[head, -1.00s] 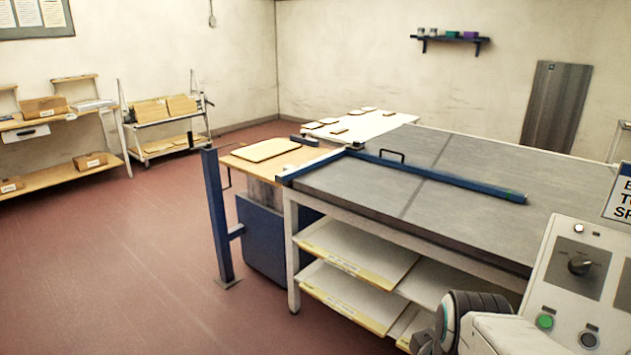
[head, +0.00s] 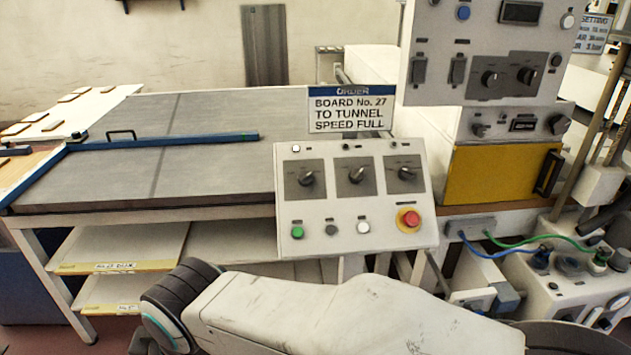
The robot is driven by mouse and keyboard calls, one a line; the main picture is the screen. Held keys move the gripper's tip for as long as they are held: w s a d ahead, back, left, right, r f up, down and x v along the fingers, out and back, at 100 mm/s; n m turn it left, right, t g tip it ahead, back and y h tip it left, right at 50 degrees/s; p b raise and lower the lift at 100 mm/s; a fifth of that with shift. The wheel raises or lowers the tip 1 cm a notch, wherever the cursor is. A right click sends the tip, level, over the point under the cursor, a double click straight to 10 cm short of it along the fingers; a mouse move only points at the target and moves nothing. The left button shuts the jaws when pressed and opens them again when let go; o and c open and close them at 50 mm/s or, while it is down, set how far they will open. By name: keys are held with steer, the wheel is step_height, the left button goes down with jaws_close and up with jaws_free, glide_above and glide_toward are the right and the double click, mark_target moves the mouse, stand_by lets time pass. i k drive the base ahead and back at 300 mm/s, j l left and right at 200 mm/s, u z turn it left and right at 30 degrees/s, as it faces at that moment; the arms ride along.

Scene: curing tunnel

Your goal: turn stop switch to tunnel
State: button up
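A slanted white control panel (head: 355,244) stands in the middle of the head view. It carries three dark rotary switches in a row: a left one (head: 306,179), a middle one (head: 356,174) and a right one (head: 405,174). Their small labels are too blurred to read, so I cannot tell which is the stop switch or where each points. A sign (head: 350,109) above the panel reads "BOARD No. 27 TO TUNNEL SPEED FULL". My arm crosses in front below the panel, apart from the switches. My gripper is not visible.
Below the switches are a green button (head: 297,232), dark and white buttons, and a red emergency button (head: 408,218) on yellow. A grey-topped table (head: 220,180) with a blue bar (head: 170,143) lies left. A taller control box (head: 430,80) stands right, with hoses below.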

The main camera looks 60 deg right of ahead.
mark_target(405, 172)
steer(key=z, duration=2.3)
